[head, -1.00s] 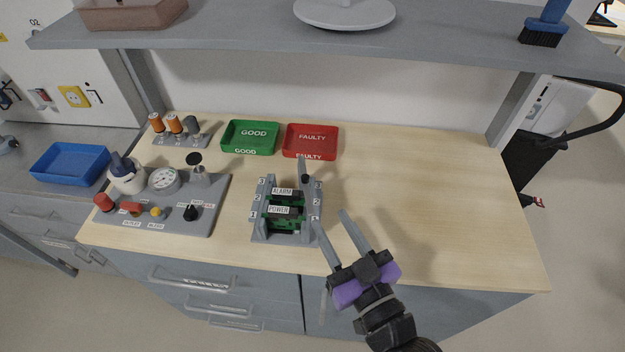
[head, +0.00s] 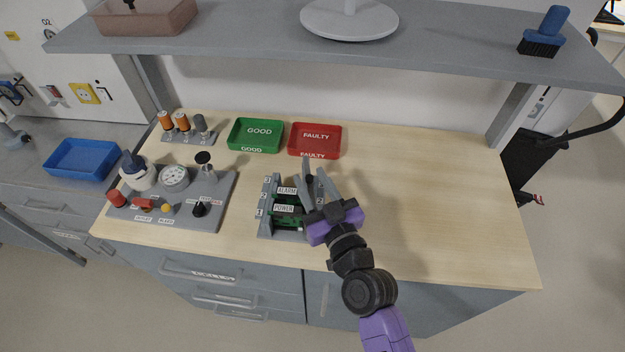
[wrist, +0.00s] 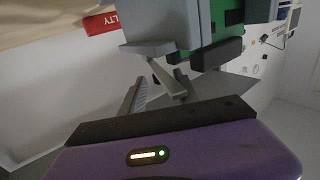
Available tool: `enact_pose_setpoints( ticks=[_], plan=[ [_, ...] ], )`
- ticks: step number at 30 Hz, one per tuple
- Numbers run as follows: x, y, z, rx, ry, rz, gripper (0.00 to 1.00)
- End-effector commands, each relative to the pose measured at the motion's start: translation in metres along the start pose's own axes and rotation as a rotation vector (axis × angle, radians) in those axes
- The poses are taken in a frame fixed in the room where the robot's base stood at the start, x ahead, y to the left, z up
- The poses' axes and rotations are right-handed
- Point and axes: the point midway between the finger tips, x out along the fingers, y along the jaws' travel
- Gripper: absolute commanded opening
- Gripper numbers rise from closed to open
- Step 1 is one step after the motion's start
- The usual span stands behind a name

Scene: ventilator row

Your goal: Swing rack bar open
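The grey rack (head: 266,207) stands on the bench with green boards in it, labelled ALARM (head: 287,190) and POWER (head: 284,208). A grey upright piece (head: 306,165) with a dark knob (head: 310,180), apparently the rack bar, is at its right side. My gripper (head: 313,177) is at the rack's right side, fingers apart around or beside the knob; I cannot tell which. In the wrist view, the fingers (wrist: 146,73) are apart, close to a grey rack part (wrist: 147,48). No grip on anything shows. My gripper hides the rack's right front.
A green GOOD tray (head: 233,140) and a red FAULTY tray (head: 338,148) lie behind the rack. A grey control panel (head: 186,220) with knobs and a gauge stands to the left. A shelf (head: 430,45) overhangs the back. The bench's right side is clear.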

Motion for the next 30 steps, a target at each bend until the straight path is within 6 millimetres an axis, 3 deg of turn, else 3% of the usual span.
enact_pose_setpoints(
  ticks=[3,9,30],
  plan=[
    [-0.0002,0.0000,0.0001,0.000,0.000,0.000,0.38],
    [-0.0003,0.0000,-0.0001,0.000,0.000,0.000,0.00],
    [-0.0006,0.0001,0.0000,0.000,0.000,0.000,0.00]
  ],
)
